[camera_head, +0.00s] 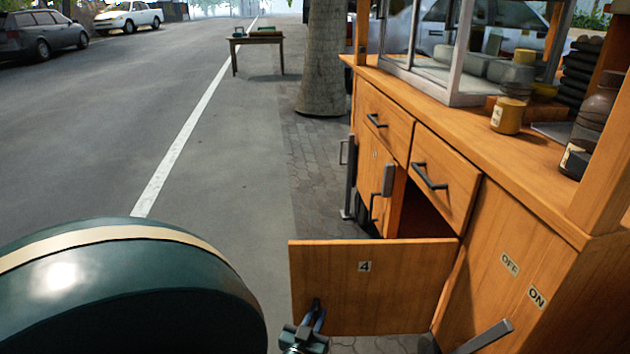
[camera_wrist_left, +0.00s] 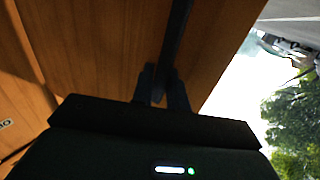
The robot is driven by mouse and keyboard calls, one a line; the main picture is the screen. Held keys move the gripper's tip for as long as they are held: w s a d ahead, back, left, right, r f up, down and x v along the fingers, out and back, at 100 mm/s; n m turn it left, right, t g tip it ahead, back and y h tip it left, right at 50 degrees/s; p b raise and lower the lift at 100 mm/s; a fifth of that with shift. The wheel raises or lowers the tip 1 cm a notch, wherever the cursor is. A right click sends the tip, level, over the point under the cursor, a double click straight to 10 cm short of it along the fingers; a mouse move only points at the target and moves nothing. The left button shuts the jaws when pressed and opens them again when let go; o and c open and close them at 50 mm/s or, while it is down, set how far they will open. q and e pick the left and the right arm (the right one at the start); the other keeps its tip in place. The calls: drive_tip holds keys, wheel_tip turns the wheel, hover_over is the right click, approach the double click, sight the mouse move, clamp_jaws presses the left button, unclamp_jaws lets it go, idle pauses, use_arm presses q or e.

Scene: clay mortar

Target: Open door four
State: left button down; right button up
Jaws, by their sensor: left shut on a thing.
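Door four (camera_head: 410,285), a wooden panel with a "4" label, stands swung out from the cabinet front, showing a dark opening (camera_head: 422,212) behind it. My left gripper (camera_head: 316,312) is at the door's lower outer corner, on its labelled face. In the left wrist view its fingers (camera_wrist_left: 162,92) are shut on a dark bar handle (camera_wrist_left: 176,40) in front of the wood. The handle is mostly hidden in the head view. My right gripper is not in view.
Another door (camera_head: 367,180) is farther along. A grey lever (camera_head: 485,338) sticks out near the "ON" (camera_head: 537,297) and "OFF" labels. Jars (camera_head: 508,115) stand on the counter.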

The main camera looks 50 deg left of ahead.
use_arm(q)
drive_tip(key=shift+d, duration=0.3)
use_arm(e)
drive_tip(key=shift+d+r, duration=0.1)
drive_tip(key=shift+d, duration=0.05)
use_arm(q)
drive_tip(key=c, duration=1.4)
unclamp_jaws()
drive_tip(key=shift+c, duration=0.2)
drive_tip(key=shift+s, duration=0.1)
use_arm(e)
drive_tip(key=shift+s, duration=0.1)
